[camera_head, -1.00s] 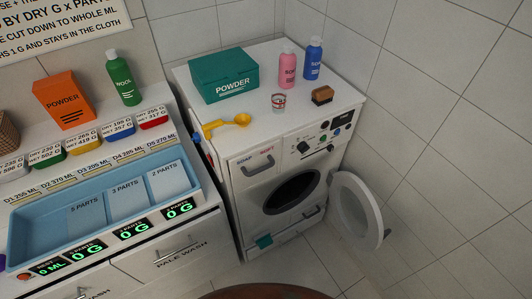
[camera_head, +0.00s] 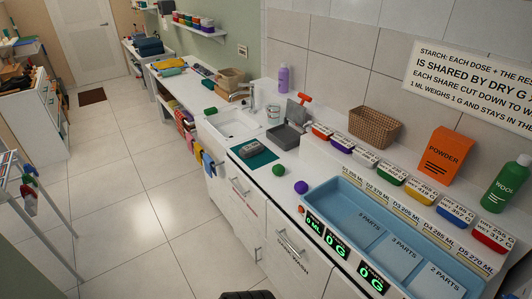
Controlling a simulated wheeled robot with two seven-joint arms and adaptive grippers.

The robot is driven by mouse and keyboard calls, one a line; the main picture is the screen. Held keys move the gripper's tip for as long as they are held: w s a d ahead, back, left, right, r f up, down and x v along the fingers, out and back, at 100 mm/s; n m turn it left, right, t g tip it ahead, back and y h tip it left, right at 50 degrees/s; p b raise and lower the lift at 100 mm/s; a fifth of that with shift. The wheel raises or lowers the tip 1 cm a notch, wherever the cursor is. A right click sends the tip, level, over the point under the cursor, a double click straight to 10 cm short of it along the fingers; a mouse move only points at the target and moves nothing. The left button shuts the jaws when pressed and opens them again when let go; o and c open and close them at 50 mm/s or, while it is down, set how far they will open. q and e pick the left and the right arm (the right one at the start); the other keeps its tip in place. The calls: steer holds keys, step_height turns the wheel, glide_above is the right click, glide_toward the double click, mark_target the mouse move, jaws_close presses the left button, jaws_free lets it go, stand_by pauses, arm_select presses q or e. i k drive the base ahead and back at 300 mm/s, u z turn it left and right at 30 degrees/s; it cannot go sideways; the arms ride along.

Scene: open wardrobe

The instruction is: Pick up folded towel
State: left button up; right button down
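A yellow cloth (camera_head: 172,63) lies flat on the far counter in the head view and looks like a folded towel, though it is small at this distance. A teal cloth or strip lies just in front of it. Several coloured cloths (camera_head: 187,130) sit or hang along the open front under that counter; I cannot tell which of them are folded. Neither gripper can be made out. Only a dark ribbed shape shows at the bottom edge, and I cannot tell what it is.
The near counter holds a blue divided tray (camera_head: 345,205), a teal mat (camera_head: 262,158), a green ball (camera_head: 278,170), a purple ball (camera_head: 301,187) and a wicker basket (camera_head: 375,128). A sink (camera_head: 232,123) lies beyond. The tiled floor (camera_head: 130,190) is open; a white rack (camera_head: 40,200) stands left.

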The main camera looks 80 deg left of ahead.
mark_target(250, 151)
steer(key=u, duration=4.1)
steer(key=i, duration=1.8)
steer(key=z, duration=1.15)
